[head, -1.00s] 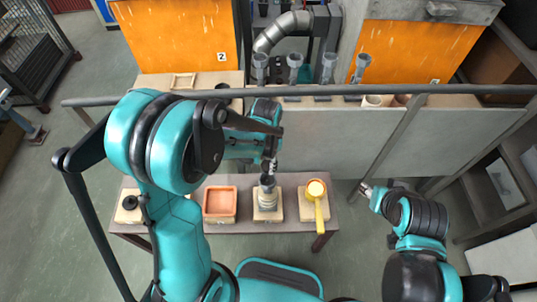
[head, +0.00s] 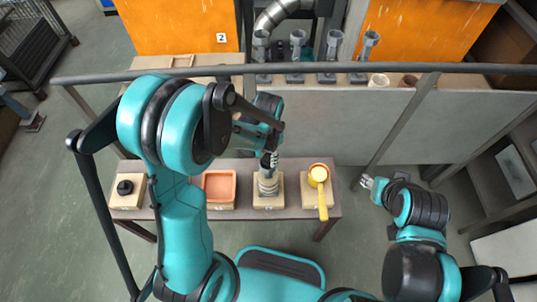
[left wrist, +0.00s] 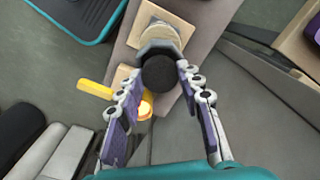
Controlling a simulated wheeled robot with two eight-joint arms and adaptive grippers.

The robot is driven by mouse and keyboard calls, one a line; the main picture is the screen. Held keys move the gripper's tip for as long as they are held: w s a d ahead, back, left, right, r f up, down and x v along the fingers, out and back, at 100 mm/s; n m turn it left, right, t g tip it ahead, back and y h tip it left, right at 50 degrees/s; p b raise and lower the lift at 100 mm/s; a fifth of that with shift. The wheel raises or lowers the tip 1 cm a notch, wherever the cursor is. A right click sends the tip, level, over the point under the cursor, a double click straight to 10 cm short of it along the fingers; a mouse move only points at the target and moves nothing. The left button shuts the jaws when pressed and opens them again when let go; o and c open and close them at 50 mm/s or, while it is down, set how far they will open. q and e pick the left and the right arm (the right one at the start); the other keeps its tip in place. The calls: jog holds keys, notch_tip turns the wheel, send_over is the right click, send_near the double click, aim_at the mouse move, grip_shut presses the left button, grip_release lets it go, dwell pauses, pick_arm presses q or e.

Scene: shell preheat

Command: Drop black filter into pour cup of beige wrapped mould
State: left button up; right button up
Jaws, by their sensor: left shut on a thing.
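The beige wrapped mould (head: 268,185) stands upright on a pale block on the small table, with a dark grey pour cup (head: 267,169) on top. My left gripper (head: 272,158) is right at the cup's top. In the left wrist view the round black filter (left wrist: 160,73) sits between the fingertips of my left gripper (left wrist: 162,70), which is shut on it. The filter overlaps the grey cup rim (left wrist: 158,46) there; I cannot tell how far above or inside the cup it is. My right gripper (head: 366,183) hangs right of the table; its fingers are too small to read.
The table also holds a black round piece on a block (head: 125,187), a pinkish square tray (head: 219,186) and a yellow ladle (head: 321,190) on another block. A grey rail (head: 300,69) crosses behind. Several grey funnel-topped pieces (head: 333,55) stand on the back shelf.

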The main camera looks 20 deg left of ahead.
aim_at(268, 158)
pick_arm(q)
jog(key=shift+f, duration=0.2)
dwell(0.6)
jog(key=o, duration=0.9)
jog(key=shift+r, duration=0.1)
notch_tip(268, 158, up, 12)
jog(key=shift+f, duration=0.1)
dwell(0.3)
jog(key=s+a+r+n+t, duration=0.1)
jog(key=s+n+t, duration=0.1)
jog(key=s, duration=0.1)
jog(key=s+a+r+n+t, duration=0.2)
jog(key=s, duration=0.2)
jog(key=s+a+r+n+t, duration=0.1)
jog(key=s+r+n+t, duration=0.1)
jog(key=s+n+t, duration=0.1)
jog(key=shift+s+a, duration=0.15)
jog(key=shift+a, duration=0.2)
